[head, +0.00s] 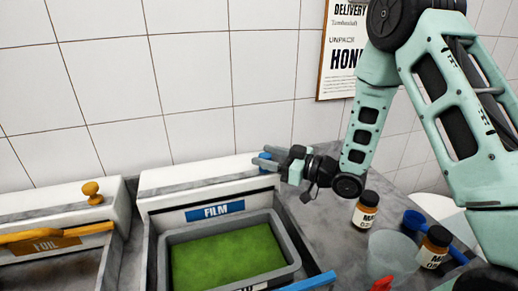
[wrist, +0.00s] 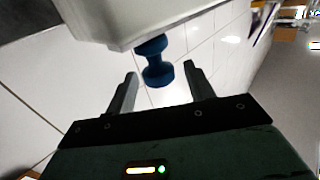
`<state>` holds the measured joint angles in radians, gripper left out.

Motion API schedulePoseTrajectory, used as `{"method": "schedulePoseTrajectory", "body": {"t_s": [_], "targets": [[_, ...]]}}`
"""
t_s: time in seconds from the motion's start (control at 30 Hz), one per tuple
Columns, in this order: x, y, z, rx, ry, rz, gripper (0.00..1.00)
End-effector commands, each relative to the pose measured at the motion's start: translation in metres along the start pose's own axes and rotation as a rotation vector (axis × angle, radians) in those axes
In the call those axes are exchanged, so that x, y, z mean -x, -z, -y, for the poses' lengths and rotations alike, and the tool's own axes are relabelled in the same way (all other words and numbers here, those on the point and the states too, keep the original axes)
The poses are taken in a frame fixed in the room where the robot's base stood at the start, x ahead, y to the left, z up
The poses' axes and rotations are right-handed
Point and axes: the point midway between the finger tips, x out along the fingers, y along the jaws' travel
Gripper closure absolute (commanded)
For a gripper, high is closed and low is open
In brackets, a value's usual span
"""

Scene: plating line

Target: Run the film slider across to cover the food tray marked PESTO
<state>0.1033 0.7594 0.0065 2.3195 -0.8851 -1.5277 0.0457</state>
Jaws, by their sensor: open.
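The film dispenser (head: 180,180) is a white and grey unit with a blue FILM label (head: 215,211). Its blue slider knob (head: 265,156) stands at the right end of the top and is partly hidden by my gripper (head: 269,162) in the head view. In the wrist view the blue knob (wrist: 153,62) appears between the two spread fingers of my gripper (wrist: 160,72), with gaps on both sides. A grey tray (head: 166,250) of green food sits in front of the label. Its front marking is cut off at the picture's bottom, so I cannot read PESTO.
A FOIL unit (head: 30,210) with an orange knob (head: 92,190) and orange bar stands at left. A blue bar (head: 308,282) lies by the tray's front right. Brown bottles (head: 365,210), a clear cup (head: 390,250) and a blue scoop (head: 415,220) stand at right.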

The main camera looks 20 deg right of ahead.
Motion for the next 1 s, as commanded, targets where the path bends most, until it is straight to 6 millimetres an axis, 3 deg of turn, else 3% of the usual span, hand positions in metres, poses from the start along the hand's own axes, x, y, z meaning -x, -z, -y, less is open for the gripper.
{"method": "schedulePoseTrajectory", "body": {"t_s": [0.2,0.57,0.77,1.0], "targets": [[-0.024,0.001,0.0,0.0,0.001,0.0,0.47],[-0.028,0.0,0.0,0.0,0.0,0.0,0.47],[-0.028,0.0,0.0,0.0,0.0,0.0,1.0],[-0.033,-0.001,0.005,0.001,0.002,-0.001,1.0]]}}
